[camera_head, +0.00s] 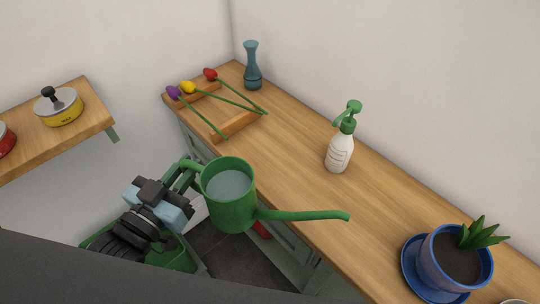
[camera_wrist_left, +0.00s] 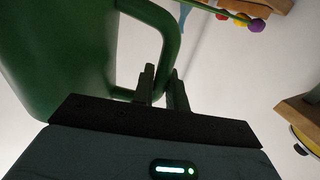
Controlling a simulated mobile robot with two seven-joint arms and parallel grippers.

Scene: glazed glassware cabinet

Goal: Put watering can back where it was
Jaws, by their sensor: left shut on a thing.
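The green watering can (camera_head: 232,210) is held up at the near edge of the counter, its long spout pointing right over the wood. It is roughly upright, and a pale surface, apparently water, shows inside. My left gripper (camera_head: 188,177) is shut on its handle at the left side. In the left wrist view, the can's green body (camera_wrist_left: 60,55) fills the left, and the two fingers of my left gripper (camera_wrist_left: 163,82) are at the lower part of its curved handle. The exact finger contact is partly hidden. My right gripper is in neither view.
The wooden counter (camera_head: 285,165) holds a rack with three tulips (camera_head: 235,122), a blue vase (camera_head: 252,67), a spray bottle (camera_head: 340,148) and a potted plant (camera_head: 455,260). A shelf (camera_head: 92,118) at left carries a yellow pot (camera_head: 60,110). Bare wood lies between rack and bottle.

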